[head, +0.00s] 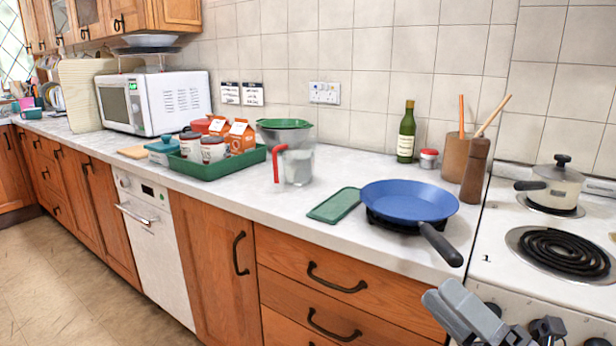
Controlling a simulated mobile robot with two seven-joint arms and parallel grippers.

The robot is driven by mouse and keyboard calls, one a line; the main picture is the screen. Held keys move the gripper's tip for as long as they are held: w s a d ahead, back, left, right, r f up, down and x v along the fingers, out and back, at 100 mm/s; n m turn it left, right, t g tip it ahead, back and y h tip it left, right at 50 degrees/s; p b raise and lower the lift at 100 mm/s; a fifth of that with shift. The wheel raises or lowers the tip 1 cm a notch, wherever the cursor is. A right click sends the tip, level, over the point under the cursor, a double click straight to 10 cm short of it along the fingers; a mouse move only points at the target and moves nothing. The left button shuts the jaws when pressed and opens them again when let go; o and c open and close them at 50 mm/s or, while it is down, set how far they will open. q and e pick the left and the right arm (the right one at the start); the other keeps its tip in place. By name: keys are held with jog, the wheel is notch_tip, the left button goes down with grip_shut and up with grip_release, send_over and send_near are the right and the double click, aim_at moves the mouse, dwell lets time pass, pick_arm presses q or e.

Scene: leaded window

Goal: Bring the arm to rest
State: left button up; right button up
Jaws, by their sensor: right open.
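My right gripper (462,312) shows at the bottom right in the head view, grey, in front of the stove's front edge and below the counter top. It is open, with nothing seen between its fingers. It is apart from the blue frying pan (408,200), whose black handle (440,243) sticks out over the counter's front edge above it. Most of the right arm is out of the picture. My left gripper is not in view.
The stove (505,267) with a coil burner (562,251) and a lidded pot (556,188) is at the right. A green board (335,205), a jug (292,160) and a green tray (190,172) stand on the counter. The floor (75,285) at the left is clear.

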jog(key=s+d+f+m+h, duration=0.1)
jog(key=d+f+m+h, duration=0.2)
jog(key=f+m+h, duration=1.25)
jog(key=s+a+f+m+g+y, duration=0.1)
jog(key=s+f+m+g, duration=0.2)
jog(key=s+f+m, duration=0.35)
jog(key=s+a+f+m+g+y, duration=0.1)
jog(key=s+f+m+g, duration=0.15)
jog(key=f+m, duration=0.65)
jog(key=s+d+r+p, duration=0.1)
jog(key=s+r+p, duration=0.2)
jog(key=p, duration=0.9)
notch_tip(320, 180, up, 4)
jog(key=shift+d+f+n+g+h, duration=0.25)
jog(key=shift+n+g+h, duration=0.1)
jog(key=shift+n+h, duration=0.1)
jog(key=shift+f, duration=0.1)
